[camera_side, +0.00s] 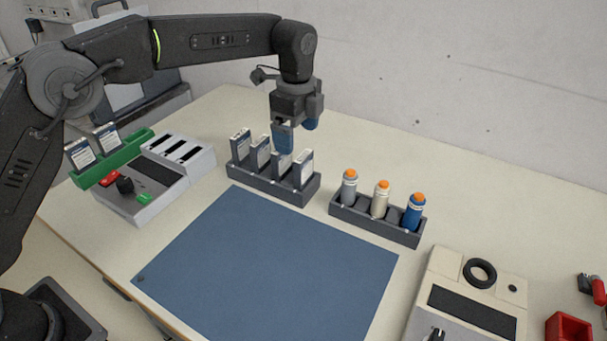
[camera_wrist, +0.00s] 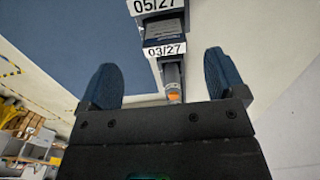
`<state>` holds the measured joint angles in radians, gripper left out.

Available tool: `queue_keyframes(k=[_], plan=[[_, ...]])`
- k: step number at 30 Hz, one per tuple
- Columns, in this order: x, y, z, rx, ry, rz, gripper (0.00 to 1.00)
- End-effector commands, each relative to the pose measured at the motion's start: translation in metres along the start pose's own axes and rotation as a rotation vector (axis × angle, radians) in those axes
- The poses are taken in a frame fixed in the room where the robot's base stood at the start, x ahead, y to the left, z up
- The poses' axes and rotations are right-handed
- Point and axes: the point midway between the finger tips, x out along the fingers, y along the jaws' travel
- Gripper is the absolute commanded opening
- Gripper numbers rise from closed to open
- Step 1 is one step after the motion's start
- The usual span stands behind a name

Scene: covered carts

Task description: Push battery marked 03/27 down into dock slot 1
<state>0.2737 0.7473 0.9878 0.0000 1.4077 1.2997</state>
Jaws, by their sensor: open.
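The battery marked 03/27 (camera_wrist: 165,50) shows in the wrist view, its label lying ahead of the gap between my fingers. A battery marked 05/27 (camera_wrist: 155,5) is beyond it. In the side view, several batteries stand upright in a dark rack (camera_side: 272,190); their marks are too small to read there. My gripper (camera_side: 284,138) is open, pointing down over the rack; both fingers also show in the wrist view (camera_wrist: 163,85), apart with nothing held. A light grey unit with dark slots (camera_side: 180,149), seemingly the dock, stands left of the rack; no slot numbers are legible.
A green holder (camera_side: 112,160) with two batteries sits beside the grey unit. A dark rack (camera_side: 375,222) with three orange-capped bottles stands right of the battery rack. A blue mat (camera_side: 265,265) lies clear in front. A beige device (camera_side: 468,300) and red bin (camera_side: 568,327) are at right.

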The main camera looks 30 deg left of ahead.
Motion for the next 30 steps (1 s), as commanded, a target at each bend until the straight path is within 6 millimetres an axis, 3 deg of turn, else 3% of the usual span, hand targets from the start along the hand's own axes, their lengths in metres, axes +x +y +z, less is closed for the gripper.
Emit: queue_keyframes(k=[3, 13, 21, 30], plan=[[0.023, 0.001, 0.000, -0.001, -0.001, 0.003, 0.89], [0.051, -0.001, -0.001, -0.002, 0.000, 0.001, 0.89], [0.088, -0.003, -0.004, -0.002, 0.000, 0.001, 0.89], [0.094, -0.004, -0.004, -0.003, 0.000, -0.002, 0.89]])
